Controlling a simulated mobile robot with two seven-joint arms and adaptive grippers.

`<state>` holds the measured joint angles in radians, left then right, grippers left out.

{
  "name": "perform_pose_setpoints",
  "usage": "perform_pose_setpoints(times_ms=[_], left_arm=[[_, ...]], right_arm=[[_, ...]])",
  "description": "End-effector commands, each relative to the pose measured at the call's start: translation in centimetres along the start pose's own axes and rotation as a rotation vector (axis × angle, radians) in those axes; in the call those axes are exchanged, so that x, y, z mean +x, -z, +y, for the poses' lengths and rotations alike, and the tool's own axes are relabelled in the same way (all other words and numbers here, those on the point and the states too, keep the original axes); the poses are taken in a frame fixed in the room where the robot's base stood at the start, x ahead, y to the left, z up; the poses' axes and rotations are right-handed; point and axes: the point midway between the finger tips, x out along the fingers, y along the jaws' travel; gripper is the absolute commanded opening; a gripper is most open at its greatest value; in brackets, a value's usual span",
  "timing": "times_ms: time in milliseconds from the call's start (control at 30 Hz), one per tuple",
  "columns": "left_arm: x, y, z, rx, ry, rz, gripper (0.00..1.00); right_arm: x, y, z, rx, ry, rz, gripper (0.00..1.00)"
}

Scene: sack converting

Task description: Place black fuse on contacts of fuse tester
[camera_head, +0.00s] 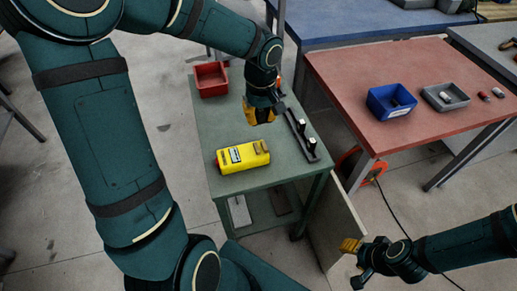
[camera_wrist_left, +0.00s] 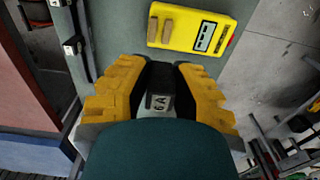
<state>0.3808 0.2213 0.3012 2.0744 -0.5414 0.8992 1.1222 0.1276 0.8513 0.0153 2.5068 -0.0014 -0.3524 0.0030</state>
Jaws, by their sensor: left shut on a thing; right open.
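The yellow fuse tester (camera_head: 230,160) lies on the green table. In the left wrist view the tester (camera_wrist_left: 190,40) shows two tan contacts (camera_wrist_left: 160,27) on its face and a labelled panel. My left gripper (camera_head: 258,118) is over the table, behind the tester in the head view. In the left wrist view its yellow fingers (camera_wrist_left: 160,95) are shut on a black fuse (camera_wrist_left: 158,101) with a white label. The fuse is apart from the contacts. My right gripper (camera_head: 350,246) is open and empty, low at the right, away from the table.
A dark rail (camera_head: 297,127) with fuses stands along the right edge of the green table (camera_head: 222,118). A red bin (camera_head: 211,80) is at its back left. A red table (camera_head: 410,70) holds a blue bin (camera_head: 391,101) and a grey tray (camera_head: 445,96).

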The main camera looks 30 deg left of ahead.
Motion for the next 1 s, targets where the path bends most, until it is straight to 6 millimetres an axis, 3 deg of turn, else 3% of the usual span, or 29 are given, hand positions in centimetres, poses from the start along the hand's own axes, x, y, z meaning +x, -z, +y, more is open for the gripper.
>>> perform_pose_setpoints(times_ms=[200, 467, 700, 1000], left_arm=[[4.0, 0.0, -0.1, -0.009, 0.002, -0.004, 0.00], [6.1, 0.0, -0.1, -0.008, 0.001, -0.002, 0.00], [9.2, -0.1, -0.1, -0.005, 0.002, -0.004, 0.00], [9.3, 0.0, 0.0, -0.006, -0.001, -0.001, 0.00]], right_arm=[[1.1, 0.1, 0.4, -0.001, 0.000, 0.005, 0.47], [1.6, 0.2, 0.6, -0.002, 0.000, 0.008, 0.47], [2.5, 0.3, 0.9, -0.002, 0.000, 0.012, 0.47], [2.5, 0.3, 0.9, -0.002, 0.000, 0.013, 0.47]])
